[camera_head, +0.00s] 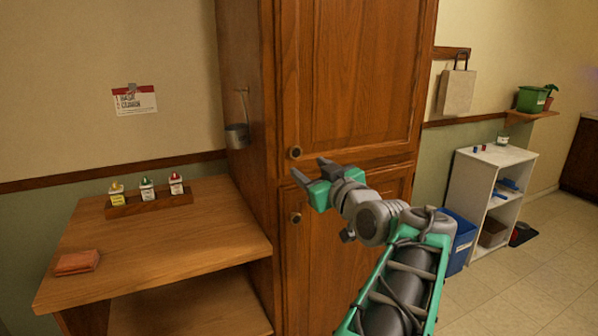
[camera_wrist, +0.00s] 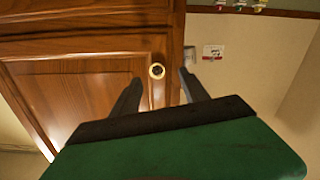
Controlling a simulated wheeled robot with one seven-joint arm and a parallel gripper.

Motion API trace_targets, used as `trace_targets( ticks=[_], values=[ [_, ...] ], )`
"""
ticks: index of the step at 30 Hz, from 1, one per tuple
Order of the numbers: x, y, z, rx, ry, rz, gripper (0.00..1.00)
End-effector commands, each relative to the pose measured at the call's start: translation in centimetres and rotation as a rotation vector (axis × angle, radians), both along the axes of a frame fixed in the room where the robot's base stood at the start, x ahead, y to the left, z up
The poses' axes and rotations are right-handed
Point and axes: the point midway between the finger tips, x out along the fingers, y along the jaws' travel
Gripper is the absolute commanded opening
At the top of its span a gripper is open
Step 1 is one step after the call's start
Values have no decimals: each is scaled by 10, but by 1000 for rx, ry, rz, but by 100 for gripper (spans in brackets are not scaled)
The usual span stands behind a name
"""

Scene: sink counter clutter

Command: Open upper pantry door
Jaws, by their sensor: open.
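The upper pantry door (camera_head: 350,70) is a tall wooden panel door and looks closed. Its round knob (camera_head: 295,153) sits at the door's lower left corner. The lower pantry door (camera_head: 375,205) is also closed, with its own knob (camera_head: 296,218). My gripper (camera_head: 306,167) is open and empty, just below and to the right of the upper knob in the head view. In the wrist view, which is turned upside down, the upper knob (camera_wrist: 156,71) appears between my two fingertips (camera_wrist: 159,78). Contact with it cannot be seen.
A wooden counter (camera_head: 190,245) stands left of the pantry, with a rack of small bottles (camera_head: 150,203) and a folded cloth (camera_head: 77,262). A blue bin (camera_head: 462,240) and white shelf (camera_head: 510,157) stand at right.

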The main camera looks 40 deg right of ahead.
Motion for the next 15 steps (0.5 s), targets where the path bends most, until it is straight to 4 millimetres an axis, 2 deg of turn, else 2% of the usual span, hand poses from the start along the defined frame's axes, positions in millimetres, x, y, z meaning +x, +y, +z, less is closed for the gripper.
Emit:
trace_targets(
  ticks=[2,4,12,15],
  values=[
    [-4,-7,5,-12,-22,-8,53],
    [3,-9,8,-13,-24,-6,53],
    [53,-21,8,-10,-21,-4,53],
    [65,-25,7,-10,-21,-5,53]
  ],
)
